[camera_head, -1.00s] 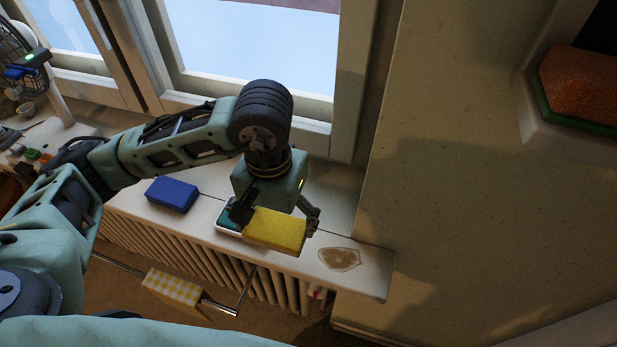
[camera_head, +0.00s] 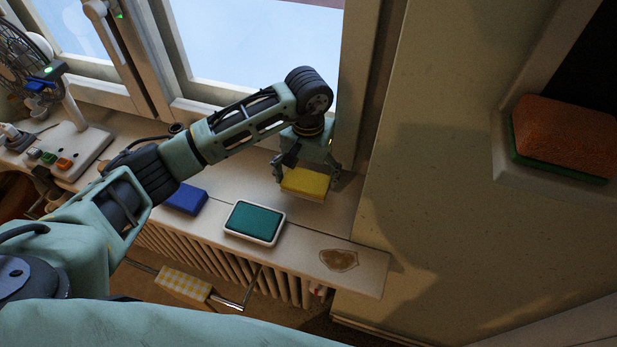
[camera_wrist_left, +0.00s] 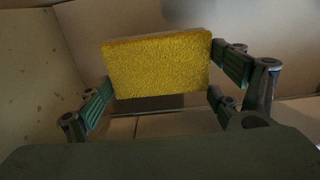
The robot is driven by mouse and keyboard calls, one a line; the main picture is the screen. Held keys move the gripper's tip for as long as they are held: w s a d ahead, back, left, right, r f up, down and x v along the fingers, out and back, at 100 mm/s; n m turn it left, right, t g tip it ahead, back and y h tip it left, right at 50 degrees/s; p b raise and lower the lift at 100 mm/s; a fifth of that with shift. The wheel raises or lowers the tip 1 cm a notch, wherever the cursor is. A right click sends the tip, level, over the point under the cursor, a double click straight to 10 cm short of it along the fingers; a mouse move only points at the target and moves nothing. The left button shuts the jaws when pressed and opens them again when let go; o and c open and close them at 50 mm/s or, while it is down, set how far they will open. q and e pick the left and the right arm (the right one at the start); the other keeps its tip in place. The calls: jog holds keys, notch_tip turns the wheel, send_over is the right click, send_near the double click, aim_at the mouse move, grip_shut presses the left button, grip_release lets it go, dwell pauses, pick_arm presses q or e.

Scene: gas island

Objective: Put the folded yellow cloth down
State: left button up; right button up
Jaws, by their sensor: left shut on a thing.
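The folded yellow cloth (camera_head: 305,183) is a thick yellow block in the head view, at the back of the window sill (camera_head: 362,252) near the wall corner. My left gripper (camera_head: 306,176) is shut on it, with a finger at each side. In the left wrist view the yellow cloth (camera_wrist_left: 157,65) sits between the fingers of my left gripper (camera_wrist_left: 155,85), and a dark shadow shows under it. I cannot tell whether its underside touches the sill. My right gripper is not in view.
A white tray with a teal pad (camera_head: 254,222) lies on the sill, left of a brown stain (camera_head: 338,260). A blue block (camera_head: 187,199) lies further left. A checkered cloth (camera_head: 184,286) hangs on a rail below. An orange sponge (camera_head: 566,137) sits on a ledge at right.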

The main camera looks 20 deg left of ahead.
aim_at(309, 175)
pick_arm(q)
notch_tip(309, 175, down, 3)
jog(key=shift+s+r+p, duration=0.1)
jog(key=shift+r+p, duration=0.05)
jog(key=shift+p, duration=0.4)
jog(key=shift+w+d+f+p, duration=0.1)
jog(key=shift+w+f+p, duration=0.1)
jog(key=shift+p, duration=0.15)
jog(key=shift+w+f, duration=0.1)
jog(key=shift+f, duration=0.15)
jog(key=shift+f, duration=0.2)
jog(key=o, duration=0.9)
jog(key=shift+r, duration=0.1)
